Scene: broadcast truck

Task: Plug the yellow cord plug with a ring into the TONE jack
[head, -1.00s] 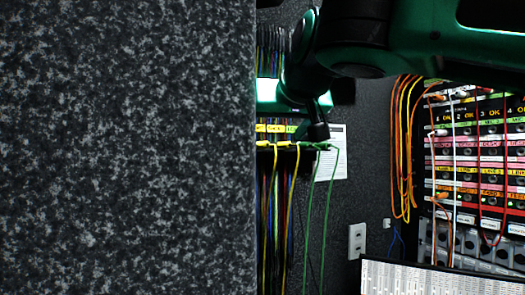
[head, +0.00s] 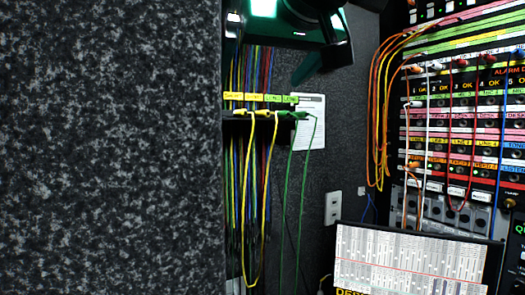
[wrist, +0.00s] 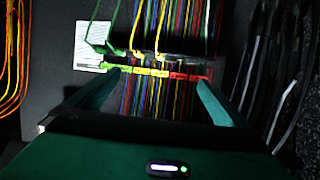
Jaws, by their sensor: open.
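A dark holder (head: 262,116) on the left wall carries yellow cord plugs (head: 275,113) and green plugs (head: 301,115), with cords hanging below. The yellow plugs (wrist: 160,56) also show in the wrist view, beyond my fingertips; I cannot make out a ring on either. My gripper (wrist: 157,78) is open and empty, its fingers apart on both sides of the label strip. In the head view, part of my arm is above the holder. A blue label at the right edge of the jack panel (head: 470,117) seems to read TONE (head: 515,146); its jack is not clear.
Orange and yellow cords (head: 380,110) hang left of the panel, and several cords cross its jacks. A white sheet (head: 310,122) and a wall outlet (head: 333,208) lie between. A tilted screen (head: 410,258) stands below the panel. A speckled wall (head: 110,150) fills the left.

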